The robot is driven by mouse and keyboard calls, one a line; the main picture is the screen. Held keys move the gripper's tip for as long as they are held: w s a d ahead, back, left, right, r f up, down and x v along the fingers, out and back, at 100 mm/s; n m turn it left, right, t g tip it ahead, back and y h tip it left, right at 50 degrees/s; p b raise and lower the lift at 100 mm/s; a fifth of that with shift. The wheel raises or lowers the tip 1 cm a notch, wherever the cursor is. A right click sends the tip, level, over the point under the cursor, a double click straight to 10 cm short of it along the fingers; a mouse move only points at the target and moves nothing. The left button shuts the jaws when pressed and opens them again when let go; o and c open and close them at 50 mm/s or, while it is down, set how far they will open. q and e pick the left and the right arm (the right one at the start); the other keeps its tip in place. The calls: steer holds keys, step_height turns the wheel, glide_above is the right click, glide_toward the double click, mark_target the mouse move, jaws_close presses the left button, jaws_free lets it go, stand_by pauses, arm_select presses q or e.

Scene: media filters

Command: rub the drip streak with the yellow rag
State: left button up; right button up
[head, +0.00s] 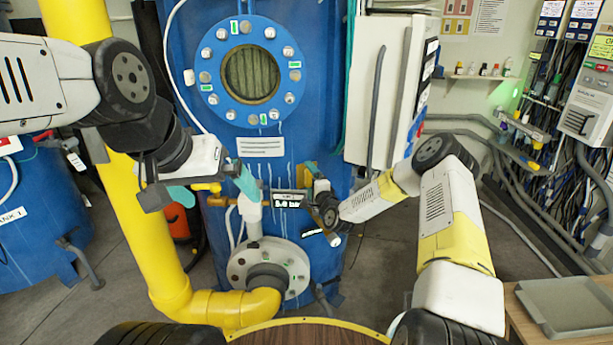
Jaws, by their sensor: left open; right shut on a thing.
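The blue filter tank (325,100) stands ahead, with a round sight glass (250,75) and a white label (262,147) on its front. Thin pale drip streaks (270,172) run down the blue wall below the label. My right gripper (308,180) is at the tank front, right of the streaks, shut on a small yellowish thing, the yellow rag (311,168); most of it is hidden. I cannot tell whether it touches the wall. My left gripper (213,188) is open and empty, left of the streaks, its teal fingers apart near the white valve pipe.
A grey cabinet (385,90) stands at the right of the tank. A thick yellow pipe (150,230) rises at left and bends to a flange (268,268). A grey tray (575,305) lies at lower right.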

steer(key=shift+w+d, duration=0.25)
steer(key=shift+d, duration=0.25)
steer(key=shift+s+a, duration=0.35)
steer(key=shift+a, duration=0.4)
steer(key=shift+s+a, duration=0.2)
steer(key=shift+a, duration=0.55)
steer(key=shift+w+d, duration=0.25)
steer(key=shift+d, duration=0.55)
steer(key=shift+w+d, duration=0.2)
steer(key=shift+d, duration=0.6)
steer(key=shift+s+a, duration=0.25)
steer(key=shift+a, duration=0.6)
steer(key=shift+s+a, duration=0.2)
steer(key=shift+a, duration=0.6)
steer(key=shift+v, duration=2.95)
steer(key=shift+d, duration=0.15)
